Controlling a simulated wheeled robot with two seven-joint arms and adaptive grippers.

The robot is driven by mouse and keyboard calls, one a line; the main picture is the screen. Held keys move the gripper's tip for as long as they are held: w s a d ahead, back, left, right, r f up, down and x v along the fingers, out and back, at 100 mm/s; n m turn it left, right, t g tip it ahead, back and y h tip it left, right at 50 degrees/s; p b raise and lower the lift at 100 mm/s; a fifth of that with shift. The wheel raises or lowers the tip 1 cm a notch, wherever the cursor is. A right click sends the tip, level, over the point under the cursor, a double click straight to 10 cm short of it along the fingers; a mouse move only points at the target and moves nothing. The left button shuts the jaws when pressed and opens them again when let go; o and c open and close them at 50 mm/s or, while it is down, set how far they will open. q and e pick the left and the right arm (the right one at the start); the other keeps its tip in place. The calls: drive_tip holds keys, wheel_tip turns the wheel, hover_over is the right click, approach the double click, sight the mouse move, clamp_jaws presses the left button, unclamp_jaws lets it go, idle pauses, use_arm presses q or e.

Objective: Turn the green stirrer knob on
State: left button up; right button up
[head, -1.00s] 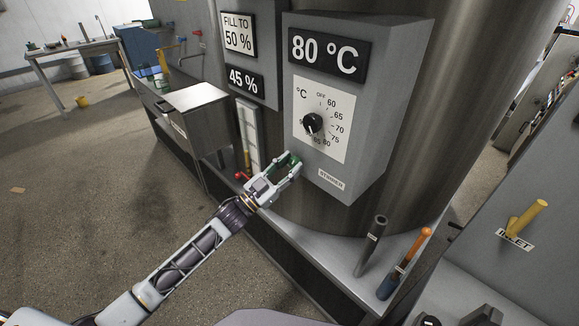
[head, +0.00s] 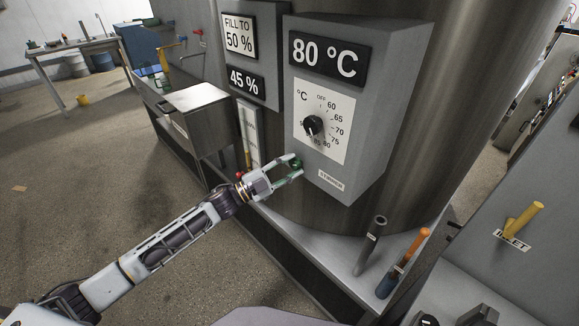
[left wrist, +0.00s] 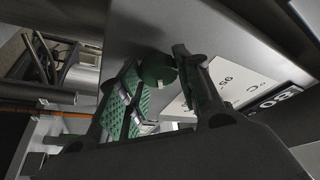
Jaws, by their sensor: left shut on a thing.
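The green stirrer knob (head: 298,164) is on the lower left side of the grey control box (head: 377,110), beside the STIRRER label (head: 331,181). My left gripper (head: 295,168) reaches it from the left and is shut on it, one finger on each side. In the left wrist view the round knob (left wrist: 157,68) sits between the fingertips (left wrist: 160,73), with a small pale mark on its edge. The fingers partly hide the knob in the head view. My right gripper is not in view.
The black temperature dial (head: 313,126) is above the knob, under the 80 °C display (head: 327,59). A red valve handle (head: 240,175) lies close to my left wrist. Dark and orange-topped tools (head: 370,245) stand on the ledge at lower right.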

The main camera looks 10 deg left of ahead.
use_arm(q)
drive_tip(key=o, duration=1)
drive_tip(key=shift+v, duration=6)
